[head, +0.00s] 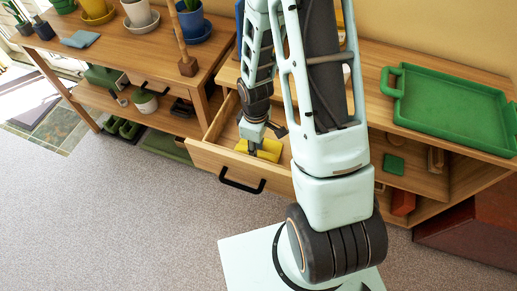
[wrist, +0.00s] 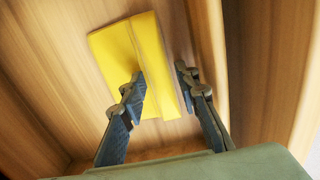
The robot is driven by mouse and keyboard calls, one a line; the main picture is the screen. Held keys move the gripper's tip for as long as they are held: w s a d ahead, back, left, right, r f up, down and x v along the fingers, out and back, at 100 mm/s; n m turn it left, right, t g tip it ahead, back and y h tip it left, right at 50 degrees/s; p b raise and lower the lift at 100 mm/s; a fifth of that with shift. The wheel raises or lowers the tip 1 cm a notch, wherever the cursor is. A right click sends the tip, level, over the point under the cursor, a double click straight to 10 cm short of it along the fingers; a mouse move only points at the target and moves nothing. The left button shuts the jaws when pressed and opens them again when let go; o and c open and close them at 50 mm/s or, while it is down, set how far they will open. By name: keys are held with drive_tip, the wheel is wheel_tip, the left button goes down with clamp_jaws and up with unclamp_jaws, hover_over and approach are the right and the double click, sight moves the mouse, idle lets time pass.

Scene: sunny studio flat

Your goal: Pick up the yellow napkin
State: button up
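The yellow napkin (head: 270,149) lies folded in the open drawer (head: 205,160) of the wooden unit. In the wrist view the napkin (wrist: 114,62) lies flat on the drawer floor, with a raised fold along its right part. My gripper (head: 256,150) points down into the drawer at the napkin. In the wrist view my gripper (wrist: 160,76) is open, its left finger over the napkin and its right finger just past the napkin's right edge. The fold lies between the fingertips. I cannot tell whether either finger touches it.
The drawer's wooden walls stand close around my gripper, and its front has a black handle (head: 242,184). A green tray (head: 450,108) sits on the unit's top at right. Potted plants and a blue cloth (head: 80,39) are on the left bench.

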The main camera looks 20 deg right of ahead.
drive_tip(key=shift+f, duration=0.3)
drive_tip(key=shift+c, duration=0.3)
clamp_jaws()
drive_tip(key=shift+r, duration=0.1)
